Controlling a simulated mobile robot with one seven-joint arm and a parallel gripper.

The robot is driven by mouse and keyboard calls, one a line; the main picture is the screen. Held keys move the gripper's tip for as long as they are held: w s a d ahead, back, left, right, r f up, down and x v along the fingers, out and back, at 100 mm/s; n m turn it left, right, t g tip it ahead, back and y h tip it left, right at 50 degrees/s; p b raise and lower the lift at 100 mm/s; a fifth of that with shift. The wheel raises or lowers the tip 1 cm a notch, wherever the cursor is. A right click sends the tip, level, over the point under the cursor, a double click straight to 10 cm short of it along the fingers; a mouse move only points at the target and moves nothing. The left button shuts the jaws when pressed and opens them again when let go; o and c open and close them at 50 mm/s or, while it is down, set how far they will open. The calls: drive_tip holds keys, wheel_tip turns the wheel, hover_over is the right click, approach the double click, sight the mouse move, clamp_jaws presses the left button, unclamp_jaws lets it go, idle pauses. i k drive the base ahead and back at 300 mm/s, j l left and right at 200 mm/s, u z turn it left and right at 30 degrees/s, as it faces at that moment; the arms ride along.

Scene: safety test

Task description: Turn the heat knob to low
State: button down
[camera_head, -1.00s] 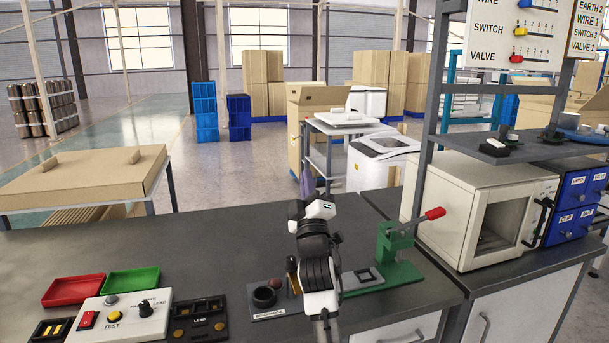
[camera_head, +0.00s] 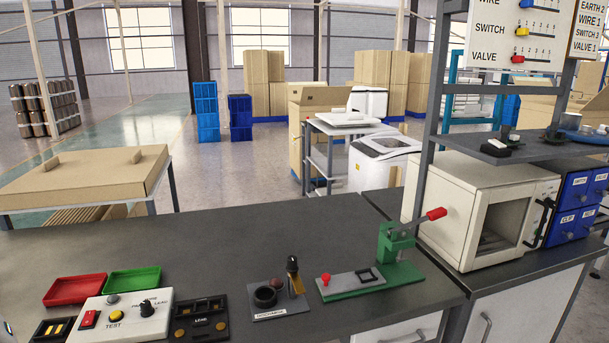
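No knob with a readable heat label shows. A white oven-like box (camera_head: 446,198) with a window and a dark handle (camera_head: 541,217) stands on the right bench; any small controls there are too small to read. A black-topped upright piece (camera_head: 293,264) stands on a small grey plate beside a black ring. My gripper is not in view.
A green press (camera_head: 397,246) with a red-ended lever stands right of centre. Red (camera_head: 75,289) and green (camera_head: 133,280) trays lie behind the test box. Blue drawers (camera_head: 578,200) adjoin the oven-like box. The middle of the dark bench (camera_head: 230,240) is clear.

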sight(553, 204)
drive_tip(key=z, duration=1.25)
drive_tip(key=i+j+z, duration=0.15)
drive_tip(key=i+z, duration=0.15)
drive_tip(key=i, duration=0.2)
drive_tip(key=i+j+z, duration=0.25)
drive_tip(key=i, duration=0.2)
